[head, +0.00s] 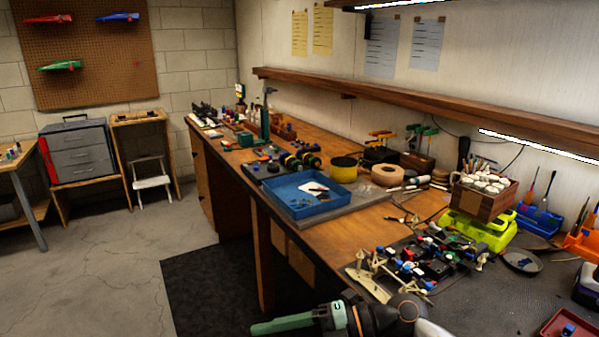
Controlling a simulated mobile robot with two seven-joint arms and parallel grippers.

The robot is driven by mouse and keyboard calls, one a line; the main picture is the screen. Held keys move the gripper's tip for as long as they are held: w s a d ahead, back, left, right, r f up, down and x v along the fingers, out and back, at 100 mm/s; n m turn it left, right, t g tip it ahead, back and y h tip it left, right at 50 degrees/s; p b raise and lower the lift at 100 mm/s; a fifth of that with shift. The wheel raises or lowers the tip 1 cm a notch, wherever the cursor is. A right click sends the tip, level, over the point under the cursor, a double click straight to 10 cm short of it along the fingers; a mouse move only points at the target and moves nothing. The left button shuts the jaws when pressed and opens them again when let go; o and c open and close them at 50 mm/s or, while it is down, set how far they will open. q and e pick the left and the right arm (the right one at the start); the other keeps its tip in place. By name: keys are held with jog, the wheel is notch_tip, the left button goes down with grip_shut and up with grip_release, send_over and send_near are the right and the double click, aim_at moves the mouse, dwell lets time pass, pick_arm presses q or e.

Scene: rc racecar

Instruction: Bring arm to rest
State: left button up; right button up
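What looks like my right arm and gripper (300,323) comes in at the bottom edge, dark grey with an orange ring and a long green end pointing left. It is low in front of the workbench (335,234), over the dark floor mat. The picture's lower edge cuts it off, so I cannot tell whether its fingers are open or shut, or whether they hold anything. My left gripper is not in view.
A blue tray (309,205) and the car chassis with electronics (425,262) sit along the bench. A brown box of white items (484,206) stands on a yellow-green case (473,232). The concrete floor (100,270) at left is clear.

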jog(key=w+d+f+m+t+p, duration=0.1)
jog(key=d+m+t, duration=0.3)
jog(key=m+t, duration=0.45)
jog(key=w+d+f+m+t, duration=0.1)
jog(key=w+d+m+t, duration=0.15)
jog(key=m+t, duration=0.55)
jog(key=s+d+f+m+h+p, duration=0.1)
jog(key=s+d+f+m+h, duration=0.4)
jog(key=d+f+m+h, duration=0.7)
jog(key=s+d+f+m+g+h, duration=0.1)
jog(key=s+f+g, duration=0.5)
jog(key=s+f, duration=0.7)
jog(key=shift+s+d+m+p, duration=0.2)
jog(key=shift+d+m+p, duration=0.15)
jog(key=shift+d+m, duration=0.25)
jog(key=shift+g, duration=0.25)
